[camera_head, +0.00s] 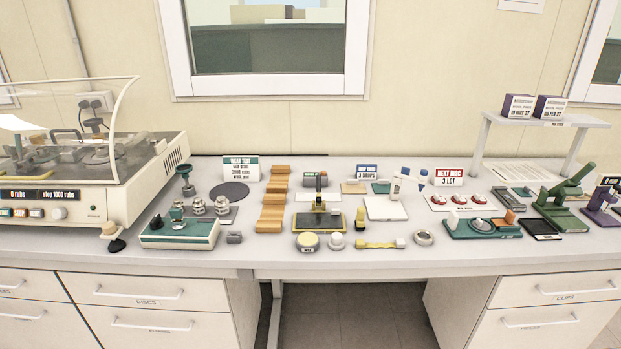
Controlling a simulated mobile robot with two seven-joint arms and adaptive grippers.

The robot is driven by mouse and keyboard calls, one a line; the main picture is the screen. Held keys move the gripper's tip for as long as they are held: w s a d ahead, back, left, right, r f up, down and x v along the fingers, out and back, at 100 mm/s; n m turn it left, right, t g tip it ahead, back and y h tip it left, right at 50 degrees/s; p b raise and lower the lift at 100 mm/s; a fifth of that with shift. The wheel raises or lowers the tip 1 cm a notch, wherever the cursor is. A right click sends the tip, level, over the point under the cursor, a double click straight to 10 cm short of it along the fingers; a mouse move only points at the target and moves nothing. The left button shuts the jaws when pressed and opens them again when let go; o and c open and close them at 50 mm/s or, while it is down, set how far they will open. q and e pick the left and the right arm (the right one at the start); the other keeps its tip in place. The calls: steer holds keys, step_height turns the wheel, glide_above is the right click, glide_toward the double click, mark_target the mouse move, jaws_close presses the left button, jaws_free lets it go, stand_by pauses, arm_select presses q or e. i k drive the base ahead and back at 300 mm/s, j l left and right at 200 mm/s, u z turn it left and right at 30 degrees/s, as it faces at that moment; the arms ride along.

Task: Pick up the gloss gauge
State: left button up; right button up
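No label in the camera_head view names a gloss gauge, so I cannot tell for certain which thing it is. A round grey-rimmed piece (424,238) lies near the front edge, right of a yellow-handled tool (380,244). A dark flat device (540,229) lies farther right. All rest on the bench, and nothing holds them. Neither my left nor my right gripper is in view.
The white bench (290,262) is crowded. A rub-test machine (90,185) with a raised clear cover fills the left end. Wooden blocks (272,200) stand mid-left. A raised shelf (545,120) holds two purple boxes at the right. A narrow front strip is clear.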

mark_target(309, 177)
steer(key=i+j, duration=0.35)
steer(key=i+j+z, duration=0.1)
steer(key=i+j, duration=0.2)
steer(key=j, duration=0.3)
